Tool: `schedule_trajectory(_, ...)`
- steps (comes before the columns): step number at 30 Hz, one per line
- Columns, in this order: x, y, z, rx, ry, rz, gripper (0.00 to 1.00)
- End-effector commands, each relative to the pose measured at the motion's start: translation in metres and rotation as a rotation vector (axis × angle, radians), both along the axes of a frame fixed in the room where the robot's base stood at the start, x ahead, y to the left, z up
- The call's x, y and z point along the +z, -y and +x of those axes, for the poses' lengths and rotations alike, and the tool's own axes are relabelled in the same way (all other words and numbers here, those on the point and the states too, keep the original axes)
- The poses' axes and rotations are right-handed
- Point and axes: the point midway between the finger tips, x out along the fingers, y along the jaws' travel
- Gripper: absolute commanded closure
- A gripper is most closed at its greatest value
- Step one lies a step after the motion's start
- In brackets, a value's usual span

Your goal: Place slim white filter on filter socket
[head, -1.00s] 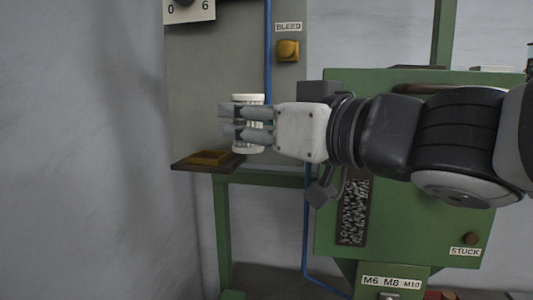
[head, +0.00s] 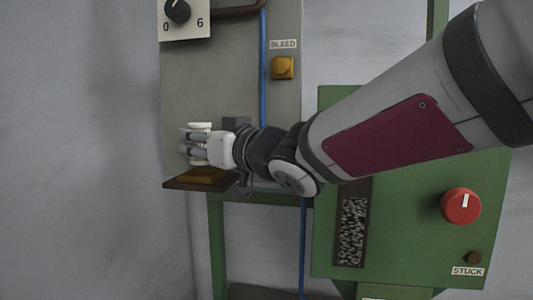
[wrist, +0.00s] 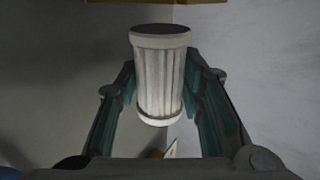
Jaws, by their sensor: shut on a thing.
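The slim white filter (head: 201,127) is a short ribbed cylinder with rims at both ends. My gripper (head: 190,141) is shut around its middle and holds it roughly upright. In the wrist view the filter (wrist: 159,76) stands between the two fingers. The filter's lower end appears slightly above this piece. Whether they touch cannot be told.
A grey panel (head: 225,75) rises behind the shelf (head: 178,184), with a dial (head: 177,11), a blue pipe (head: 262,75) and an amber BLEED button (head: 283,68). A green machine with a red knob (head: 461,206) stands to the right. The left wall is bare.

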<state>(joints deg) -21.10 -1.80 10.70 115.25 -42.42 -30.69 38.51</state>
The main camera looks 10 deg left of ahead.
Motion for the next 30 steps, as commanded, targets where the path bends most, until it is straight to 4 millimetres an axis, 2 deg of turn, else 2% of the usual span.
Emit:
schedule_trajectory(3, -0.017, 0.0, -0.001, 0.001, -0.005, -0.001, 0.93)
schedule_trajectory(6, -0.025, 0.0, -0.001, 0.0, -0.003, 0.0, 0.93)
schedule_trajectory(18, -0.03, 0.0, 0.0, 0.0, 0.0, 0.0, 0.93)
schedule_trajectory(19, -0.03, 0.001, 0.0, -0.001, 0.0, 0.0, 0.61)
schedule_trajectory(21, -0.03, 0.0, 0.0, -0.001, 0.0, 0.0, 0.45)
schedule_trajectory(30, -0.029, 0.001, -0.001, -0.001, 0.0, 0.0, 0.45)
